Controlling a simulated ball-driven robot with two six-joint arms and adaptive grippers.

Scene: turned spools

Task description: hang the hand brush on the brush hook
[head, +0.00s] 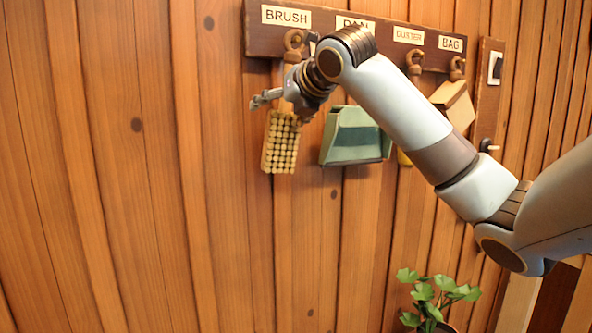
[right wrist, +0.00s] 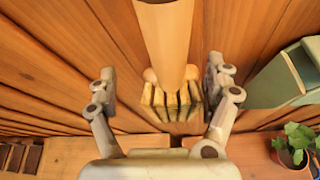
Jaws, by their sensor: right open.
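The hand brush (head: 281,142) hangs against the plank wall below the BRUSH label, its pale bristle block downward. Its handle runs up behind my right gripper towards the brush hook (head: 293,42); the gripper and arm partly hide it, so the contact at the hook is not clear. My right gripper (head: 279,104) is open in front of the brush. In the right wrist view, the brush handle (right wrist: 166,35) and bristles lie between the two spread fingers, with a gap on each side. My left gripper is not in view.
A dark hook board (head: 340,45) carries labels. A green dustpan (head: 352,140) hangs close to the right of the brush, partly behind my right arm. A duster and a tan bag (head: 455,102) hang further right. A potted plant (head: 434,297) stands below. The wall left is bare.

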